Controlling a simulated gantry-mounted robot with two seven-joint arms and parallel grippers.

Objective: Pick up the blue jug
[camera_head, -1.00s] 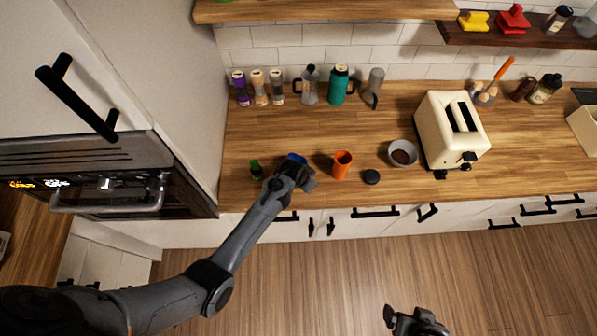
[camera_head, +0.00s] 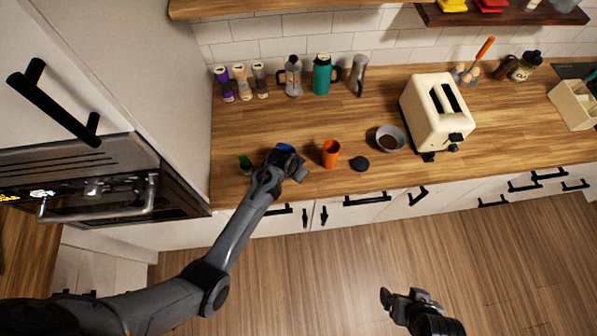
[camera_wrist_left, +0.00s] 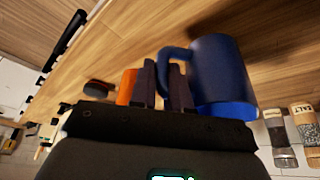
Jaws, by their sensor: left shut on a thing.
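The blue jug (camera_wrist_left: 220,75) fills the right of the left wrist view, with its handle (camera_wrist_left: 174,55) toward my fingers. My left gripper (camera_wrist_left: 165,82) is shut on the jug's handle. In the head view only a bit of the blue jug (camera_head: 285,148) shows behind my left gripper (camera_head: 288,165), near the counter's front edge. Whether the jug touches the counter is hidden. My right gripper (camera_head: 398,297) hangs over the floor, away from the counter. Its finger opening is unclear.
A toaster (camera_head: 430,108) stands to the right. Jars, a press pot and a teal flask (camera_head: 322,76) line the back.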

